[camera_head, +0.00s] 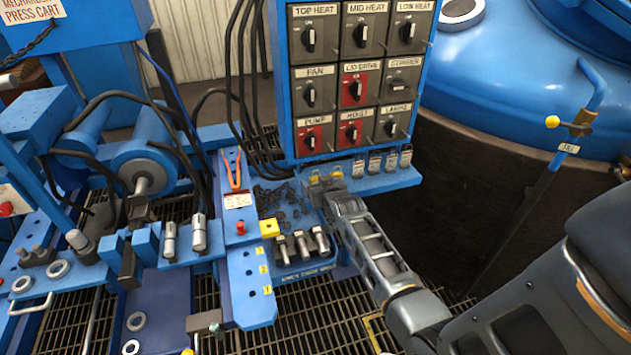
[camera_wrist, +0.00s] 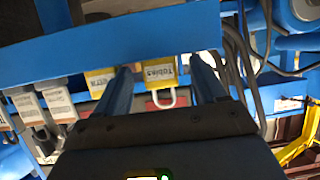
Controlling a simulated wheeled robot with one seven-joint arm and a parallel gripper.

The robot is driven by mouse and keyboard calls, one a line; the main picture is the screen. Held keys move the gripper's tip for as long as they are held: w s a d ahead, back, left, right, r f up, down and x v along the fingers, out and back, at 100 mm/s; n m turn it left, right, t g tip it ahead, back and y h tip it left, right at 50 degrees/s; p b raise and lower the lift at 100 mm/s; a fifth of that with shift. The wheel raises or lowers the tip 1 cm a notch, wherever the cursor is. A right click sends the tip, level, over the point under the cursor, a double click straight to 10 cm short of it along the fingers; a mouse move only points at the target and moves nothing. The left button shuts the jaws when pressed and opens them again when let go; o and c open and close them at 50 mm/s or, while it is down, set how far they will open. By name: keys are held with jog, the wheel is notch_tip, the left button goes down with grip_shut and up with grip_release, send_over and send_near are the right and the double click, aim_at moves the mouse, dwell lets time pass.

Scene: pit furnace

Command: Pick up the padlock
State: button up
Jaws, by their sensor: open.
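A yellow padlock (camera_wrist: 160,75) with a name label and a pale shackle sits between my gripper's (camera_wrist: 162,68) two fingers in the wrist view, with gaps visible on both sides. My gripper is open. A second yellow padlock (camera_wrist: 98,82) is just left of the left finger, partly hidden by it. In the head view, my gripper (camera_head: 324,183) is at the blue ledge (camera_head: 372,180) under the switch panel, where small yellow patches of the padlocks show, mostly hidden. The distance from fingers to padlock is unclear.
The switch panel (camera_head: 350,80) stands right above. Dark chain (camera_head: 285,200) lies to the left, and black cables (camera_head: 250,100) hang beside the panel. A blue bar (camera_wrist: 120,48) crosses the wrist view.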

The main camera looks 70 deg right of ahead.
jog(key=c, duration=1.2)
jog(key=shift+r, duration=0.1)
